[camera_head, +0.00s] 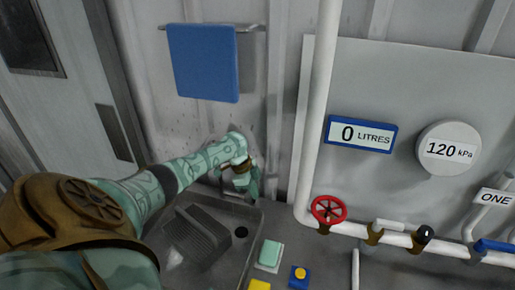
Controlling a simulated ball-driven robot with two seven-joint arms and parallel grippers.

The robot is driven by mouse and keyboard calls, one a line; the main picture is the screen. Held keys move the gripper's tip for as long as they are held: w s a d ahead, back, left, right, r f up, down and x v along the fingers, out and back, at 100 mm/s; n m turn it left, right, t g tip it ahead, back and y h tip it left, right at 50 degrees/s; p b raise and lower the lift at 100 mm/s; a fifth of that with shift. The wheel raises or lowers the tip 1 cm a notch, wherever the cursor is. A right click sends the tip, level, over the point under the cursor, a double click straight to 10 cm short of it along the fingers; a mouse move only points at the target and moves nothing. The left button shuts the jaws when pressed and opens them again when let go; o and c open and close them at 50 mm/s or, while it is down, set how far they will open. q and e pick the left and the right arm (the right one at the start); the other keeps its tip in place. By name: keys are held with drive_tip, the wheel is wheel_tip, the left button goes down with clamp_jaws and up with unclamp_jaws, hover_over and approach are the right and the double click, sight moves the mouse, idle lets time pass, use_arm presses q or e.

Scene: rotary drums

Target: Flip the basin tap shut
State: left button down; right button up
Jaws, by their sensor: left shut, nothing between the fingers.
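The grey basin (250,250) stands below the wall at the lower middle, with a dark drain hole in it. My left arm reaches in from the left, and my left gripper (250,192) is at the back of the basin. Its fingers are shut and hold nothing. A bit of grey metal that may be the basin tap (226,188) shows beside and behind the gripper. The gripper hides most of it, so I cannot tell the lever's position or whether the fingers touch it. My right gripper is not in view.
A blue towel (203,62) hangs on a rail above. A white pipe carries a red valve wheel (328,210) at the right. A green-topped block (270,254) and a blue box with a yellow button (299,276) stand right of the basin. Gauges (361,134) hang on the wall panel.

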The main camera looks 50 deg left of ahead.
use_arm(q)
drive_tip(key=shift+s+a, duration=0.15)
idle(0.5)
drive_tip(key=s+d+r+p, duration=0.2)
drive_tip(key=s+d+r, duration=0.7)
drive_tip(key=r, duration=0.4)
drive_tip(key=shift+s+d, duration=0.3)
drive_tip(key=shift+d, duration=0.35)
